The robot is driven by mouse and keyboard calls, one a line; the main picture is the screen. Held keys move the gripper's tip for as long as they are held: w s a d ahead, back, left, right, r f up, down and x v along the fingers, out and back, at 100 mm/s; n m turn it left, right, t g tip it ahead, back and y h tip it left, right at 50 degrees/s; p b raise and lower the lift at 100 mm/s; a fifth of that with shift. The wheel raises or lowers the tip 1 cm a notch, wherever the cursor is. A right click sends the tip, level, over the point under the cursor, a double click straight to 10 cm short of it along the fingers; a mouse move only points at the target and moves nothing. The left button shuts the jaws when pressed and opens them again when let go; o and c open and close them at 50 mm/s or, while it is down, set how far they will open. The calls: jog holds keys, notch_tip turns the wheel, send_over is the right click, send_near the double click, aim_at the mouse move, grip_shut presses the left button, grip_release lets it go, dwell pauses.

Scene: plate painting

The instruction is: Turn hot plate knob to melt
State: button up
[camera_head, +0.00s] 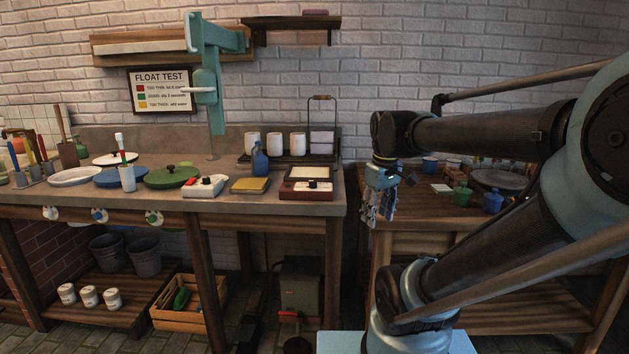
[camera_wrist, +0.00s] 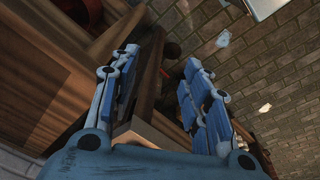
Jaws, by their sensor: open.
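The hot plate and knob are not recognisable in the wrist view.
A white device with a red button and black knob (camera_head: 206,184) and a yellow sponge-like block (camera_head: 250,185) sit left of the hot plate. A rack with white cups (camera_head: 298,146) stands behind it. A second table (camera_head: 410,225) with cups is on the right.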

jog(key=w+a+r+n, duration=0.7)
jog(key=w+r, duration=0.4)
jog(key=w, duration=0.1)
notch_tip(320, 180, up, 7)
jog(key=n+g, duration=0.2)
jog(key=n, duration=0.7)
send_over(313, 184)
jog(key=w, duration=0.2)
jog(key=f, duration=1.6)
jog(key=shift+s+f, duration=0.3)
grip_shut()
jog(key=shift+d, duration=0.25)
jog(key=shift+a, duration=0.15)
